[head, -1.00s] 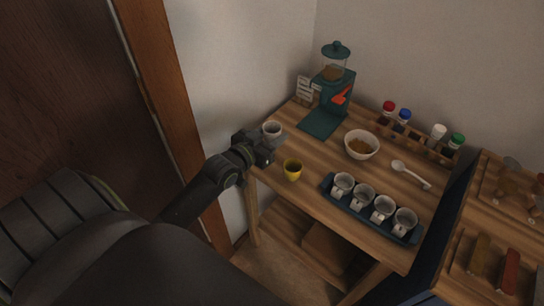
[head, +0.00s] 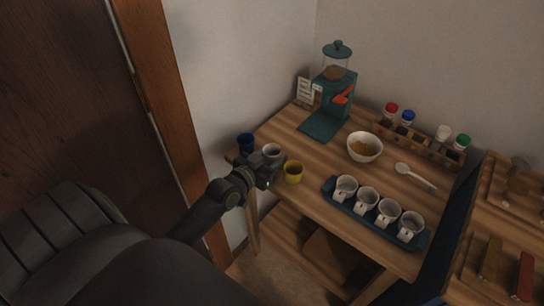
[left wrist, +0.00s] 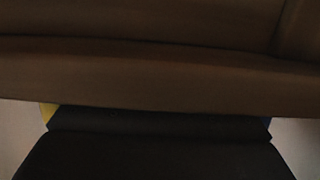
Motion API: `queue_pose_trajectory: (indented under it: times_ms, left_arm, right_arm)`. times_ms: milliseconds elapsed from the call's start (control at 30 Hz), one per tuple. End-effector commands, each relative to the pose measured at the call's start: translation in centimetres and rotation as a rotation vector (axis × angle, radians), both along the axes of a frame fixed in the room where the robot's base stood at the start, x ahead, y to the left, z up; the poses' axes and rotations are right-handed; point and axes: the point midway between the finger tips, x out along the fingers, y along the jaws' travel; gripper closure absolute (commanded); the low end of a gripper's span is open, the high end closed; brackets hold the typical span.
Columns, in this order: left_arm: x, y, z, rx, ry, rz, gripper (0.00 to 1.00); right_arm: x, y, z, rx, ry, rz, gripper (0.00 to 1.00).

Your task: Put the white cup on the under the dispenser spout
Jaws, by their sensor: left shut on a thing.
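The dispenser (head: 335,98) is teal with a clear hopper, a red-orange lever and a flat base plate, and stands at the back of the table. In the left wrist view a dark brown surface fills most of the frame, too close to identify. My right gripper is not in view.
A bowl (head: 364,147), a spoon (head: 416,176), a tray (head: 372,220) of several white cups and a jar rack (head: 425,142) lie right. Wood before the dispenser is clear.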

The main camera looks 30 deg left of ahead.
Motion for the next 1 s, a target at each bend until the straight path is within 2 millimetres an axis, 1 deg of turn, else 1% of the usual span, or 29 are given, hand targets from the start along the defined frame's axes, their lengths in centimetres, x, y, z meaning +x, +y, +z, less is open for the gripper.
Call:
queue_pose_trajectory:
  times_ms: [33,167,467,567,667,767,867,1000]
  left_arm:
    - [0.0,0.0,-0.1,0.000,0.000,0.000,0.54]
    - [0.0,0.0,0.0,0.000,0.000,0.000,0.37]
    - [0.0,0.0,0.0,0.000,0.000,0.000,0.36]
    - [-0.5,0.1,0.0,0.001,0.001,0.000,0.36]
    - [-1.8,0.2,0.2,0.002,0.002,0.000,0.36]
    - [-3.6,0.2,0.2,0.001,0.003,0.000,0.36]
    - [-5.7,0.2,0.4,0.003,0.003,0.000,0.36]
    - [-8.5,0.4,0.9,0.002,0.004,0.000,0.36]
  right_arm:
    - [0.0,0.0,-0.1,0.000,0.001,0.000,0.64]
    - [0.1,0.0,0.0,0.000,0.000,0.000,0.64]
    - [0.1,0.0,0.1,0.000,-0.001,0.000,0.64]
    - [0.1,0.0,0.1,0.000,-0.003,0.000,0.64]
    - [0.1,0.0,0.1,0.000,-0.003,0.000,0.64]
    - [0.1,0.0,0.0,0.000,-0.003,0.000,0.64]
    - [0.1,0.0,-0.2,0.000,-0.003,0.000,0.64]
    - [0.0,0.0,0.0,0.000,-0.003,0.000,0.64]
